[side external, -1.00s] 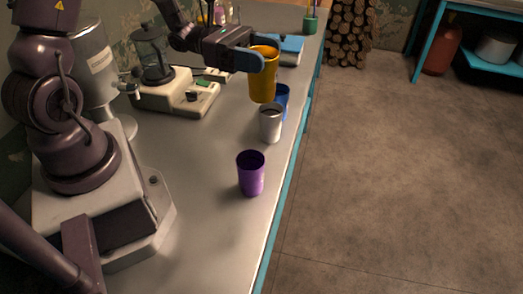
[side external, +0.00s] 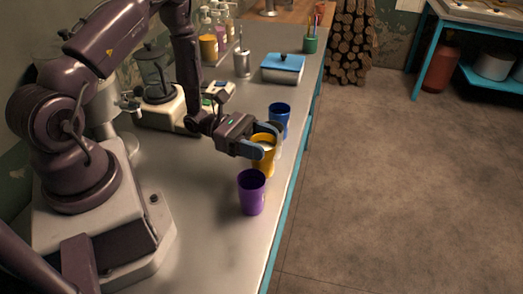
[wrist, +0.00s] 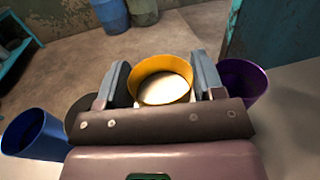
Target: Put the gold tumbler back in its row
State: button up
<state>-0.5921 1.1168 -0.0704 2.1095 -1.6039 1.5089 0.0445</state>
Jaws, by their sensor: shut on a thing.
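My gripper (side external: 262,147) is shut on the gold tumbler (side external: 264,168), with a finger on either side of its upper part. The tumbler is upright, low over or on the counter; I cannot tell if its base touches. A pale surface shows inside it in the wrist view (wrist: 165,88). The purple tumbler (side external: 252,194) stands nearer the camera, and at right in the wrist view (wrist: 243,82). The blue tumbler (side external: 279,121) stands beyond the gripper, and at left in the wrist view (wrist: 35,133). The silver tumbler is not clearly visible in the side view.
A blender on a pale base (side external: 158,80) stands on the left of the counter (side external: 205,225). A blue-topped box (side external: 283,68), a green pen cup (side external: 310,44) and several bottles (side external: 218,22) are farther back. The counter's right edge runs close beside the tumblers.

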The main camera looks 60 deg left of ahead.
jog(key=shift+f, duration=1.25)
jog(key=o, duration=0.9)
jog(key=shift+f, duration=0.15)
jog(key=shift+c, duration=0.2)
